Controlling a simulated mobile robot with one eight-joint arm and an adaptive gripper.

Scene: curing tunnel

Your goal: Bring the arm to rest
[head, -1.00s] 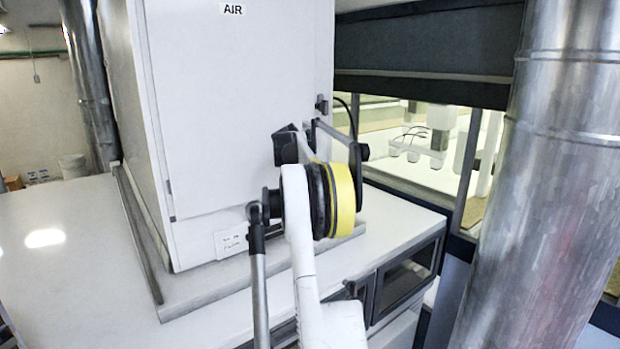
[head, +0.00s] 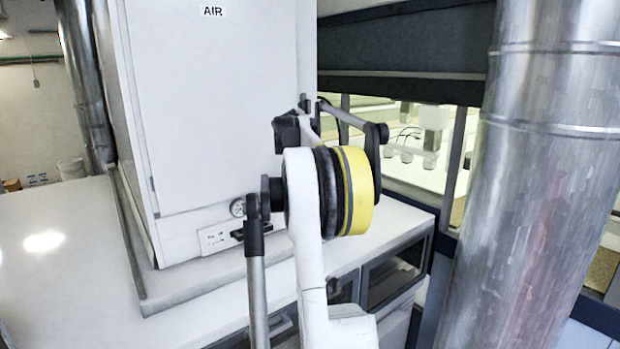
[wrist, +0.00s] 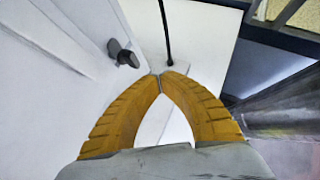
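My gripper (wrist: 160,76) shows in the wrist view with its two ribbed orange fingers bowed outward and their tips meeting. It is shut, with nothing seen between the fingers. The tips are in front of a white surface, to the lower right of a dark handle (wrist: 123,53); the gap to them cannot be told. In the head view my arm, with its yellow and black joint, is raised and bent before the white cabinet marked AIR (head: 215,90). My gripper cannot be made out there, being hidden behind the arm.
A thick metal duct (head: 540,160) stands close on the right and also shows in the wrist view (wrist: 285,110). The cabinet stands on a white counter (head: 60,260), whose left part is clear.

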